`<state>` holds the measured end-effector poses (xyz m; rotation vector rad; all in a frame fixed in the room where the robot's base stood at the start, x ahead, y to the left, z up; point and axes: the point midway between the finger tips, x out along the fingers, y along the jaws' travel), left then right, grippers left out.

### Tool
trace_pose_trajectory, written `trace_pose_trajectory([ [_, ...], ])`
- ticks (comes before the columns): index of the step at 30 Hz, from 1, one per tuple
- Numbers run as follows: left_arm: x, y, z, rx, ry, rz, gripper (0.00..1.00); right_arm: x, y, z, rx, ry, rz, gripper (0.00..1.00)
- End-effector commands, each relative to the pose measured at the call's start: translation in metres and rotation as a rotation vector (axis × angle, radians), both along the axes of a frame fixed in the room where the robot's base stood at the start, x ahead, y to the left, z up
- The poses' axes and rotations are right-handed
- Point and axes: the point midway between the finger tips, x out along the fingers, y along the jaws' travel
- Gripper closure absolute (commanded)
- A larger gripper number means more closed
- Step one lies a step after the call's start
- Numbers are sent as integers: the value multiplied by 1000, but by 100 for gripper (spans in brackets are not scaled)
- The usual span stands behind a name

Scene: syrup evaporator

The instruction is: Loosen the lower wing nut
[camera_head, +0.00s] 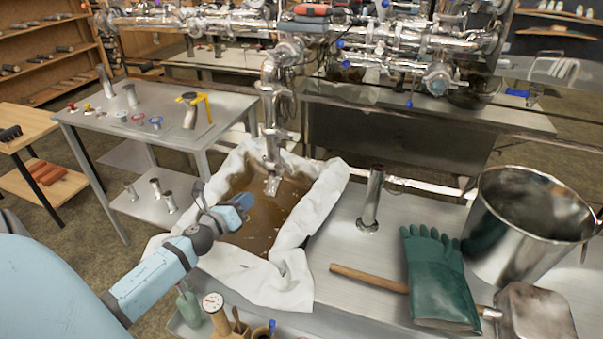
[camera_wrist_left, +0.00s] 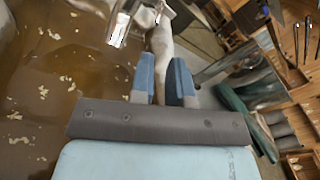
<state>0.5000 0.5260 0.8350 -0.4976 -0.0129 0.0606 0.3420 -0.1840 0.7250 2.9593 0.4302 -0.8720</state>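A shiny vertical pipe (camera_head: 268,105) with clamp fittings hangs from the overhead piping and ends in a spout (camera_head: 272,184) above a cloth-lined basin. The lower wing nut is too small to tell apart from the metal fittings. My left gripper (camera_head: 246,202) is over the basin, left of and a little below the pipe's end, apart from it. In the left wrist view the two blue fingers (camera_wrist_left: 162,84) stand apart with nothing held between them; shiny metal (camera_wrist_left: 128,20) shows beyond them at the top. My right gripper is not in view.
White cloth (camera_head: 316,205) lines the basin of brown liquid (camera_head: 255,238). To the right are a short upright tube (camera_head: 372,200), a green glove (camera_head: 438,275), a wooden handle (camera_head: 368,278) and a steel pot (camera_head: 525,225). A side table (camera_head: 95,135) holds fittings at left.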

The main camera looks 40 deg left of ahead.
Motion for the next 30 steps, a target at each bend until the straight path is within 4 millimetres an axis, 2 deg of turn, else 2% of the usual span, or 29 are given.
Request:
trace_pose_trajectory([
  [5, 21, 2, 2, 4, -3, 0, 84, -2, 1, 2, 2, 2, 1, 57],
  [18, 110, 7, 1, 0, -2, 0, 84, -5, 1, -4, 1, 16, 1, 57],
  [24, 131, 8, 0, 0, 0, 0, 84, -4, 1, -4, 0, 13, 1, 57],
  [30, 136, 8, 0, 0, 0, 0, 84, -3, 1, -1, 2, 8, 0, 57],
])
